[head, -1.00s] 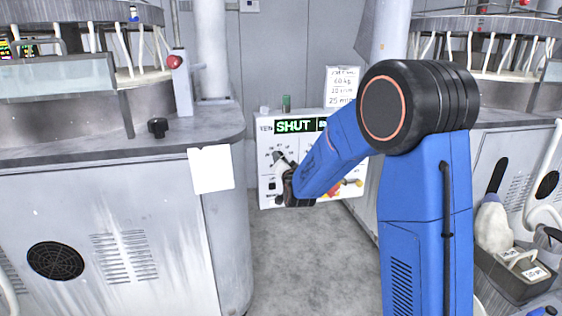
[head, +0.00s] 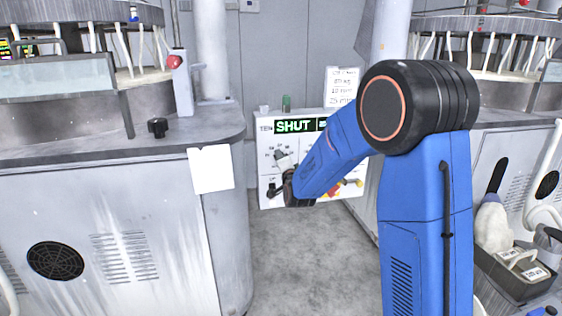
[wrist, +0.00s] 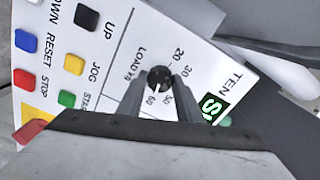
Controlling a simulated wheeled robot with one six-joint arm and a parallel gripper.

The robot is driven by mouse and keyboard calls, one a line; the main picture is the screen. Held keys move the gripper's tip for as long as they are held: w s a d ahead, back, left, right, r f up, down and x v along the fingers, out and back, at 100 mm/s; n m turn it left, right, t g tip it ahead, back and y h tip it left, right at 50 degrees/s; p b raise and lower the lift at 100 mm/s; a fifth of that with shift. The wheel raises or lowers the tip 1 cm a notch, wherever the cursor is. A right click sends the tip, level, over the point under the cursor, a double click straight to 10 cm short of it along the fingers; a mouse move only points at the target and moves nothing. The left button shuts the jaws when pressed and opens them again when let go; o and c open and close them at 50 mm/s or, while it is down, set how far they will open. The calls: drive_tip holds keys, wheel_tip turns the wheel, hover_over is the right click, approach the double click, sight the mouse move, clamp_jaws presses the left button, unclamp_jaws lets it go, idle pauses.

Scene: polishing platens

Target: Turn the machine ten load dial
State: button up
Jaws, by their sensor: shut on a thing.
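The machine ten panel (head: 265,150) is white, with "TEN" and a green-lit "SHUT" display (head: 294,125) at its top. My gripper (head: 284,167) is at its left part, in front of the scale. In the wrist view the black load dial (wrist: 159,76) sits between the two grey fingers of my gripper (wrist: 160,84), which are shut on its sides. Its white pointer mark faces down in that view, close to the 60. The scale beside it reads "LOAD kg", with 20, 30, 50 and 60 visible. In the head view my gripper hides most of the dial.
Coloured buttons marked UP, DOWN, JOG, RESET and STOP sit beside the dial; the red STOP button (wrist: 23,78) is one. A handwritten white card (head: 342,84) stands above the panel. A grey machine cabinet (head: 110,230) stands left. The floor (head: 300,260) before the panel is clear.

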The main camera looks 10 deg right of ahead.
drive_tip(key=o, duration=1)
drive_tip(key=shift+o, duration=0.2)
drive_tip(key=s, duration=1.7)
drive_tip(key=shift+s, duration=0.25)
drive_tip(key=s+d+f+n+g, duration=0.1)
drive_tip(key=s+n+g, duration=0.3)
drive_tip(key=s, duration=0.9)
drive_tip(key=s+d+f+n+g, duration=0.1)
drive_tip(key=s+d+n+g, duration=0.2)
drive_tip(key=s, duration=1)
drive_tip(key=s+d+f+n+g, duration=0.2)
drive_tip(key=s+n+g, duration=0.4)
drive_tip(key=s, duration=0.7)
drive_tip(key=shift+d+n, duration=0.5)
